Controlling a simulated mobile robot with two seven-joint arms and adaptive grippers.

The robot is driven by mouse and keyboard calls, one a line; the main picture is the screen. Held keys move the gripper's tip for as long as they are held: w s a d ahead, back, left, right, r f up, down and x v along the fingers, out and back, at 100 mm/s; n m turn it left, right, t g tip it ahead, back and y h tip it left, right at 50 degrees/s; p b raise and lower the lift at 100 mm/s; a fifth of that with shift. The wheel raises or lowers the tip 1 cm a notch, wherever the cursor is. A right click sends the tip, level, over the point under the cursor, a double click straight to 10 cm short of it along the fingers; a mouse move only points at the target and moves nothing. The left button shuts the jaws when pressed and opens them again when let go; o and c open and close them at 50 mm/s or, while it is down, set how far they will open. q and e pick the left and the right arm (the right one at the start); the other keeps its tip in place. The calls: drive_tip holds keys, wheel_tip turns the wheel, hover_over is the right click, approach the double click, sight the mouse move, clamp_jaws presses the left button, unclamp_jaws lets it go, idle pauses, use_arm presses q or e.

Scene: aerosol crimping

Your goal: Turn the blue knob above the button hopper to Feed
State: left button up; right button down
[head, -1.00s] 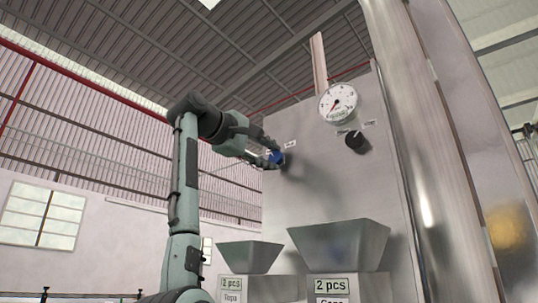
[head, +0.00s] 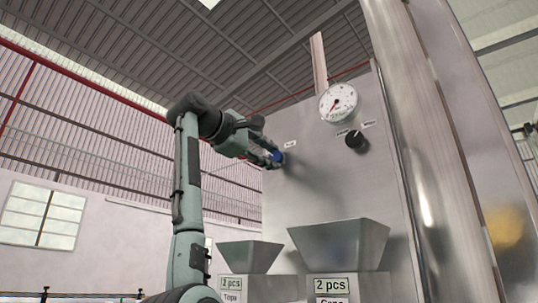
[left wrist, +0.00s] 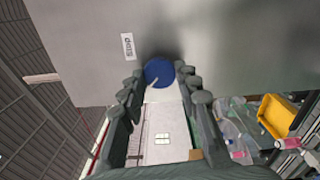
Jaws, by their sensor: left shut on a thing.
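The blue knob (head: 277,157) sits on the grey panel (head: 330,190), above the left metal hopper (head: 249,257). My left gripper (head: 270,158) is at the knob with its fingers shut on it. My right gripper is not in view.
A second metal hopper (head: 340,245) stands to the right, above a "2 pcs" label. A dial gauge (head: 338,103) and a black knob (head: 356,141) are on the panel to the right. In the left wrist view a yellow bin (left wrist: 277,115) and bottles lie at lower right.

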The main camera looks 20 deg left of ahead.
use_arm(q)
drive_tip(key=o, duration=1.2)
drive_tip(key=shift+c, duration=0.2)
drive_tip(key=shift+s, duration=0.1)
drive_tip(key=v, duration=1.2)
